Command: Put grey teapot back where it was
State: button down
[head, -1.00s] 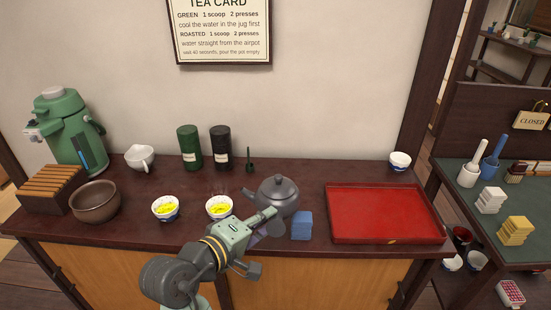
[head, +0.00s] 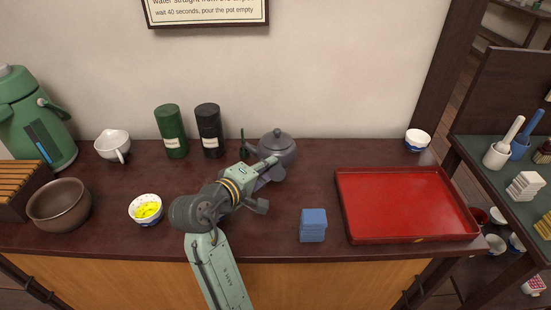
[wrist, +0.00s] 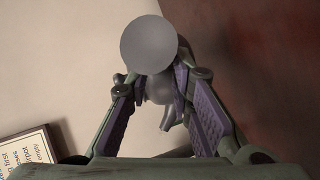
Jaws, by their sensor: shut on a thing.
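The grey teapot (head: 280,147) is at the back of the dark counter, right of the black canister and close to the wall. My gripper (head: 268,172) reaches it from the front and is shut on it. In the wrist view, a round grey part of the teapot (wrist: 148,45) shows between the fingertips (wrist: 153,75), with more grey behind it. I cannot tell whether the teapot's base touches the counter; my gripper and arm hide part of its lower side.
A black canister (head: 209,130) and a green canister (head: 171,131) stand left of the teapot. A blue block (head: 313,225) and red tray (head: 342,205) lie to the right. A cup with yellow contents (head: 146,209) is left of my arm. Counter between teapot and tray is clear.

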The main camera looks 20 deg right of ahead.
aim_at(271, 154)
jog(key=w+d, duration=0.1)
jog(key=w, duration=0.1)
jog(key=w+d, duration=0.1)
jog(key=w, duration=0.1)
jog(key=w+d+p, duration=0.1)
jog(key=w+d, duration=0.1)
jog(key=shift+f, duration=0.25)
notch_tip(271, 154, down, 4)
jog(key=shift+r+p, duration=0.2)
jog(key=shift+p, duration=0.3)
jog(key=c, duration=1.4)
grip_release()
jog(key=b+v, duration=0.2)
jog(key=v, duration=1)
jog(key=shift+r, duration=0.1)
jog(key=shift+a, duration=0.1)
